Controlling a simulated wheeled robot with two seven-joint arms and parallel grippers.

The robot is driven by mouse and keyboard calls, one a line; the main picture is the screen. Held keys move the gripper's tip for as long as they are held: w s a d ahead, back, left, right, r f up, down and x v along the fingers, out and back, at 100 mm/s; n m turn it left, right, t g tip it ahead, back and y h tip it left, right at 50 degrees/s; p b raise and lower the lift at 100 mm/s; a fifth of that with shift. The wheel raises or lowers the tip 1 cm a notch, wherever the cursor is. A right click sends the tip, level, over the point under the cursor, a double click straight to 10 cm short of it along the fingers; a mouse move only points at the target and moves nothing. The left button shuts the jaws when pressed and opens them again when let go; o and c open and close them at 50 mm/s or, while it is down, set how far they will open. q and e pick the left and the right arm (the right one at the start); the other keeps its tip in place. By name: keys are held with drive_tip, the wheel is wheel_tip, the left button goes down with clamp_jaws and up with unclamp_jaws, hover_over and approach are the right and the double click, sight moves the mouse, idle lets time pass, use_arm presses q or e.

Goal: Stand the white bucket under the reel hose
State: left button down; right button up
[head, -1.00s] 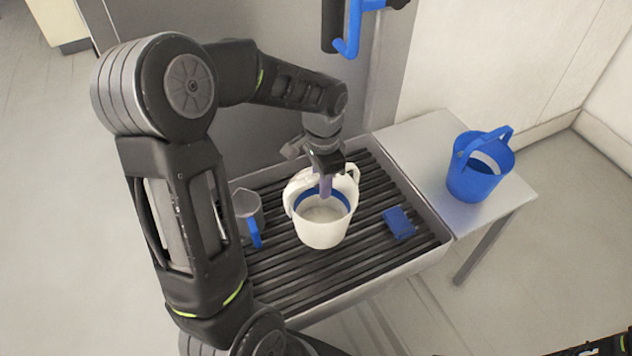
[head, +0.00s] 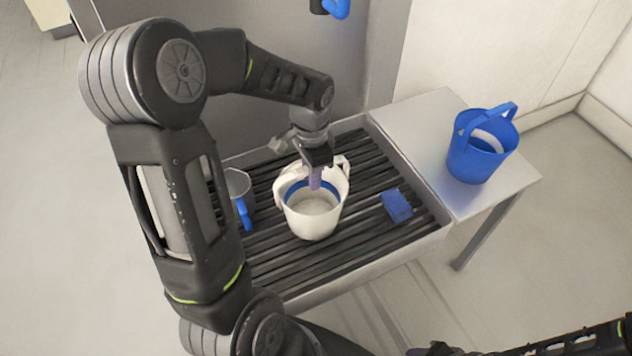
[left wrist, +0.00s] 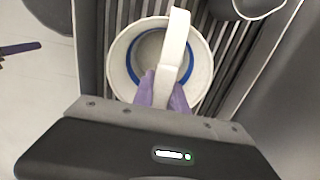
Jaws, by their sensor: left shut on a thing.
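The white bucket (head: 313,217) with a blue band inside stands upright on, or just above, the dark slatted rack; I cannot tell if it touches. My left gripper (head: 315,180) is over the bucket, shut on its white handle. In the left wrist view the purple fingertips (left wrist: 163,92) close around the bucket's handle (left wrist: 175,50). Of the reel hose, only a blue and black fitting (head: 335,8) shows at the top edge, behind the rack. My right arm shows at the lower right; its fingers are not clear.
A grey jug with a blue handle (head: 244,212) stands left of the bucket. A blue sponge-like block (head: 397,205) lies to its right on the slatted rack (head: 350,258). A blue bucket (head: 482,150) stands on the side table (head: 418,130). Rack rims border the slats.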

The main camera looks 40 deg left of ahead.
use_arm(q)
drive_tip(key=shift+f, duration=0.25)
drive_tip(key=shift+f, duration=0.15)
drive_tip(key=c, duration=1.3)
unclamp_jaws()
drive_tip(key=shift+c, duration=0.2)
drive_tip(key=shift+r, duration=3.9)
